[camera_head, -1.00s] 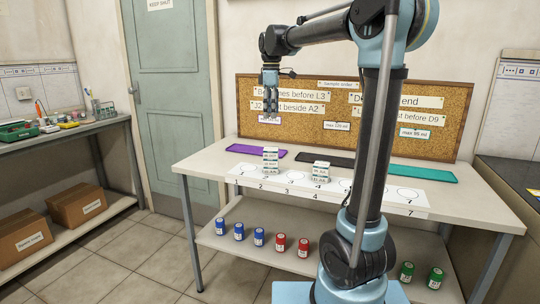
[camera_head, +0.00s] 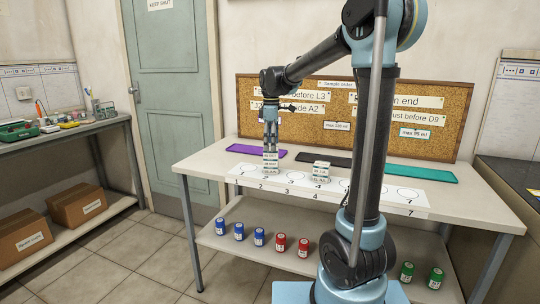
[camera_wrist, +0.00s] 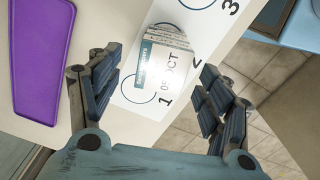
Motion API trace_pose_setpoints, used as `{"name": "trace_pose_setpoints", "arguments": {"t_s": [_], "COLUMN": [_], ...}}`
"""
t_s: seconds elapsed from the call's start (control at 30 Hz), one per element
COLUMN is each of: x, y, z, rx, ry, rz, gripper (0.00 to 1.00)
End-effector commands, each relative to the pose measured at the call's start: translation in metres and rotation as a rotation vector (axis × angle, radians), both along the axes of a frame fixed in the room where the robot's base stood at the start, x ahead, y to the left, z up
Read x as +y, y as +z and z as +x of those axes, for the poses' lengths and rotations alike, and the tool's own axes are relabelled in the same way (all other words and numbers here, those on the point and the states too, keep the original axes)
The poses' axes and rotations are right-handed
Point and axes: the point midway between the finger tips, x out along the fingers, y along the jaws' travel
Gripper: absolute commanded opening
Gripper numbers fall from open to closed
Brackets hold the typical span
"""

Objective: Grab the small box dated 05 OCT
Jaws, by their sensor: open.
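The small box dated 05 OCT (camera_wrist: 165,72) is white with a teal-edged label, and its date reads clearly in the wrist view. It lies between my open fingers, and other box edges show behind it. In the head view a stack of small boxes (camera_head: 271,167) stands near the left of the numbered strip. My gripper (camera_head: 270,141) points down just over that stack; its tips overlap the top, and contact cannot be told. My gripper also shows in the wrist view (camera_wrist: 158,82), with a finger on each side of the box.
A second box stack (camera_head: 320,171) stands to the right on the numbered white strip (camera_head: 384,204). A purple mat (camera_head: 250,150), a black mat and a green mat (camera_head: 430,175) lie behind. Coloured jars stand on the lower shelf (camera_head: 330,262). A corkboard backs the table.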

Motion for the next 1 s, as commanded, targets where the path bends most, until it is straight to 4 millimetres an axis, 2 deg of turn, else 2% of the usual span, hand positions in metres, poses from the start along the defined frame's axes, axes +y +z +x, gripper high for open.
{"name": "trace_pose_setpoints", "arguments": {"t_s": [0.2, 0.53, 0.57, 0.7, 0.77, 1.0], "x": [0.0, 0.0, 0.0, 0.0, 0.0, 0.0], "y": [-0.026, -0.031, -0.031, -0.031, -0.031, -0.031], "z": [-0.001, -0.001, -0.001, -0.001, -0.001, -0.001], "rx": [0.0, 0.0, 0.0, 0.0, 0.0, 0.0], "ry": [0.0, 0.0, 0.0, 0.0, 0.0, 0.0], "rz": [0.0, 0.0, 0.0, 0.0, 0.0, 0.0], "gripper": [0.72, 0.72, 0.67, 0.35, 0.24, 0.24]}}
